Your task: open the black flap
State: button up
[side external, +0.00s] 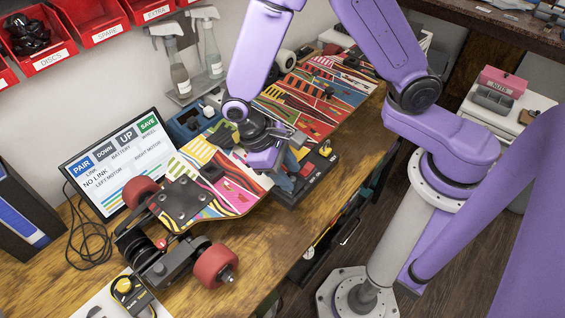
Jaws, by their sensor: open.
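A skateboard with a colourful striped underside (232,193) lies on the wooden bench with its red wheels (215,265) towards the camera. A small dark piece (212,173) sits on the board's face and may be the black flap; it is too small to tell whether it is shut. The purple wrist hides part of the board and the fingertips are hard to make out.
A screen (113,163) with PAIR, DOWN, UP and SAVE buttons stands left of the board. A blue box (188,124) and spray bottles (172,70) stand behind. A dark stand (312,177) is to the right. The bench's front strip (262,262) is clear.

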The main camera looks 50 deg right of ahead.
jog(key=v, duration=1.7)
jog(key=shift+r, duration=0.2)
jog(key=s+d+n+t+y, duration=0.2)
jog(key=s+d+n+y, duration=0.15)
jog(key=d+n, duration=0.4)
jog(key=shift+n+y, duration=0.25)
jog(key=shift+y, duration=0.2)
jog(key=x, duration=1.6)
jog(key=shift+a, duration=0.15)
grip_shut()
